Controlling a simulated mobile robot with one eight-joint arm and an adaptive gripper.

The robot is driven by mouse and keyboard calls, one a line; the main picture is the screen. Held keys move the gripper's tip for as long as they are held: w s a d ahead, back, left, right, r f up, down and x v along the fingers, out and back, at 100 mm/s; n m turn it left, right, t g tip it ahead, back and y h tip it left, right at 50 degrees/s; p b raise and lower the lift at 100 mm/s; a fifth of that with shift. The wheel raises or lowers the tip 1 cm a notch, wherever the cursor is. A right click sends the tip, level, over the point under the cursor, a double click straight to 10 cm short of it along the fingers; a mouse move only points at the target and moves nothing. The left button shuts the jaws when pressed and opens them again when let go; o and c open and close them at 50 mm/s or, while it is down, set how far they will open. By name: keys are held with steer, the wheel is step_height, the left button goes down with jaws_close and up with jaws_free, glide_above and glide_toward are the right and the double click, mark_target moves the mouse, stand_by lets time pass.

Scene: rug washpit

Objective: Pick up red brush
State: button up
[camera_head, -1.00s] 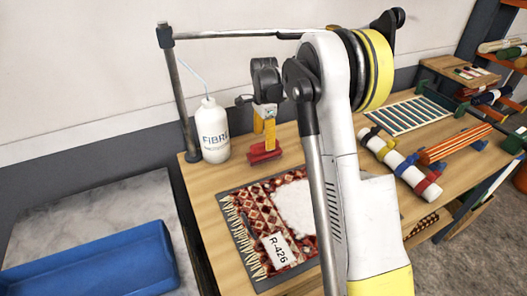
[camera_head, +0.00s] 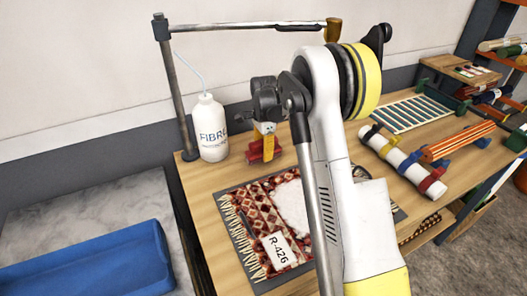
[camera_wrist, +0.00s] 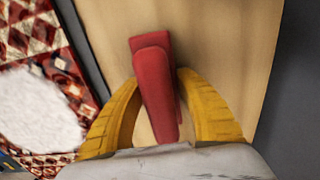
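The red brush (camera_head: 254,157) stands on the wooden table, to the right of the white bottle. In the wrist view the brush (camera_wrist: 154,85) lies between the two yellow fingers of my gripper (camera_wrist: 158,82). The fingers are apart, one on each side of it, with their tips close to its sides. I cannot tell whether they touch it. In the head view my gripper (camera_head: 264,140) points down over the brush, and its fingers hide part of it.
The white bottle (camera_head: 211,130) with a straw stands close left of the brush. A patterned rug piece (camera_head: 256,207) with an R-426 tag lies in front. A metal post and bar (camera_head: 245,28) rise behind. A blue tray (camera_head: 90,262) is at lower left; rolls (camera_head: 402,160) lie right.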

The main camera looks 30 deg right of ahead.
steer(key=shift+r, duration=0.45)
step_height(320, 180, up, 4)
steer(key=p, duration=0.2)
steer(key=shift+s+d+p, duration=0.15)
steer(key=shift+p, duration=0.15)
steer(key=s+d+r+p, duration=0.3)
steer(key=s+d+r, duration=0.3)
steer(key=s+d, duration=0.1)
steer(key=shift+s+d, duration=0.35)
steer(key=shift+d, duration=0.25)
